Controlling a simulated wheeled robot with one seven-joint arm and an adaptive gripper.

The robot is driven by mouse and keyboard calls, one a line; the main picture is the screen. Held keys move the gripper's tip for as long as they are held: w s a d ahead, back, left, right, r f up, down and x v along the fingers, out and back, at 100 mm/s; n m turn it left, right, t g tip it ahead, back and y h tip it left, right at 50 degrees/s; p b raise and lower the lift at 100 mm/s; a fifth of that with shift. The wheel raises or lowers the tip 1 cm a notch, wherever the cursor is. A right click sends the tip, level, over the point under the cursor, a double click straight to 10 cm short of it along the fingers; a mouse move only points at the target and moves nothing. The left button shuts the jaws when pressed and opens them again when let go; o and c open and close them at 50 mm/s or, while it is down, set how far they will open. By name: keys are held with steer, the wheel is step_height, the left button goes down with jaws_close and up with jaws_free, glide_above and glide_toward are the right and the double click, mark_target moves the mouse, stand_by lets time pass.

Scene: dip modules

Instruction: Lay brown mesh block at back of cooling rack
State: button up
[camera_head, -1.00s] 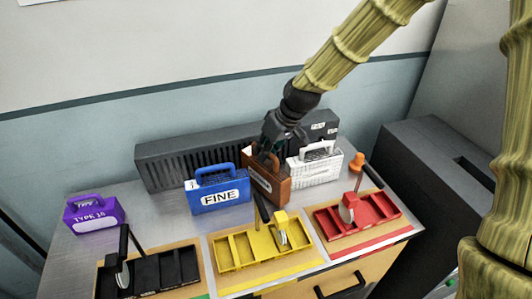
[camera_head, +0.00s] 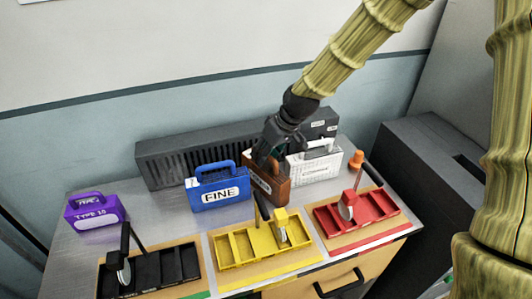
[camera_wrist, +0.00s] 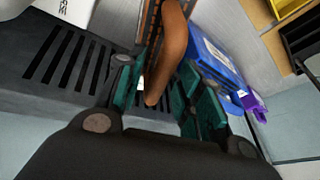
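The brown mesh block (camera_head: 272,187) stands upright on the metal bench between a blue block and a white block. My gripper (camera_head: 268,153) is down over its top and hides most of its handle in the head view. In the wrist view, the brown handle (camera_wrist: 171,48) lies between my open fingers (camera_wrist: 160,100), with a gap visible beside it. A long dark slotted unit (camera_head: 165,163), seemingly the cooling rack, runs along the wall behind the blocks. Its slots (camera_wrist: 70,62) also show in the wrist view.
The blue FINE block (camera_head: 220,193) and the white block (camera_head: 315,168) stand close on either side. A purple block (camera_head: 95,212) is at far left. Black (camera_head: 150,275), yellow (camera_head: 235,245) and red (camera_head: 380,208) trays line the front. Bare bench lies left of the blue block.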

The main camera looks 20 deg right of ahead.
steer(key=shift+r, duration=0.25)
steer(key=b+v, duration=0.2)
steer(key=v, duration=1)
